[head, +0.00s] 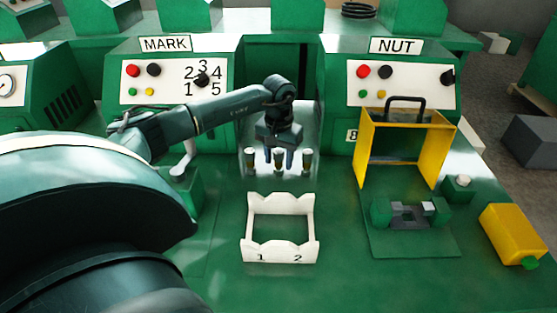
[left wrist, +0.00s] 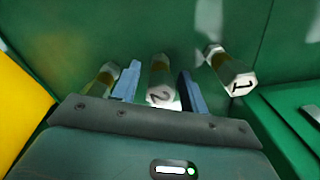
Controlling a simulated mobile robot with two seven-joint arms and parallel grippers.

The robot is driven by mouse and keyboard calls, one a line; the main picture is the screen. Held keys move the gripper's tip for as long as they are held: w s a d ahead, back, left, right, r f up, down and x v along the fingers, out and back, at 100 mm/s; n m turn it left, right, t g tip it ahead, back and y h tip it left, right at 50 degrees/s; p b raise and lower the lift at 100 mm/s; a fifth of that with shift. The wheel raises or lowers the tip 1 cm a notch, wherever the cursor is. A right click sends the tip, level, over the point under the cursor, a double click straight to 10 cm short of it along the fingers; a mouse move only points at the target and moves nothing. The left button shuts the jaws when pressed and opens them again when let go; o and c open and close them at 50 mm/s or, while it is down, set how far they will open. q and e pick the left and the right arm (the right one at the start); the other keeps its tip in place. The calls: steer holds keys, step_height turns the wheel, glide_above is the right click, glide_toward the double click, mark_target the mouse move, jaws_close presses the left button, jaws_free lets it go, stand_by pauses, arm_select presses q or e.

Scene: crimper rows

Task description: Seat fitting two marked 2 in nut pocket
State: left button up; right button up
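The fitting marked 2 (left wrist: 158,82) has a white hex end and brass-coloured body and stands between my left gripper's fingers. My left gripper (head: 279,160) is open over the middle of the row of fittings; in the left wrist view its blue fingers (left wrist: 159,88) straddle fitting 2 with small gaps. The fitting marked 1 (left wrist: 238,78) stands to the right there, and a third fitting (left wrist: 103,80), its mark not readable, to the left. Under the NUT sign (head: 395,46), a grey fixture (head: 410,216) with a central gap sits between green blocks. My right gripper is out of view.
A yellow guard frame (head: 364,150) with a black handle stands behind the grey fixture. A white cradle (head: 280,250) marked 1 and 2 stands empty in front of the fittings. A yellow bottle-like object (head: 512,235) lies at the right. Green table around the cradle is clear.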

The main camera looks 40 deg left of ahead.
arm_select(q)
jaws_close()
steer(key=shift+r, duration=0.1)
